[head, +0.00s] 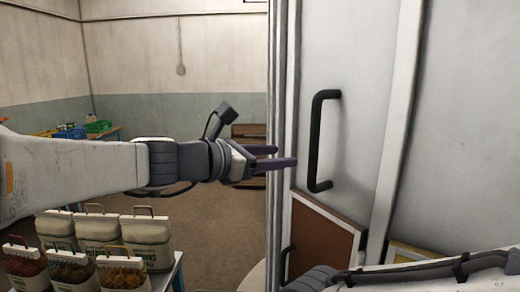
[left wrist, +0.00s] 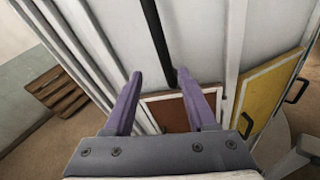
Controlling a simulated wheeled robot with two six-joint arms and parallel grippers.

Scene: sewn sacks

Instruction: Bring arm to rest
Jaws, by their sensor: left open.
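My left arm reaches in from the left in the head view. Its left gripper (head: 278,156) has purple fingers, apart and empty, pointing at the edge of a tall white door (head: 355,110). A black bar handle (head: 316,145) stands on the door just right of the fingertips. In the left wrist view the fingers (left wrist: 160,74) are spread, with the dark handle (left wrist: 158,40) showing beyond and between their tips. I cannot tell whether a finger touches the door. Part of my right arm crosses the lower right of the head view; its gripper is out of view.
Several sewn sacks (head: 98,229) with handles stand on a table at the lower left, below my left arm. A brown panel (head: 325,238) and a yellow panel (left wrist: 266,90) are low by the door. Floor (head: 220,235) is open behind.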

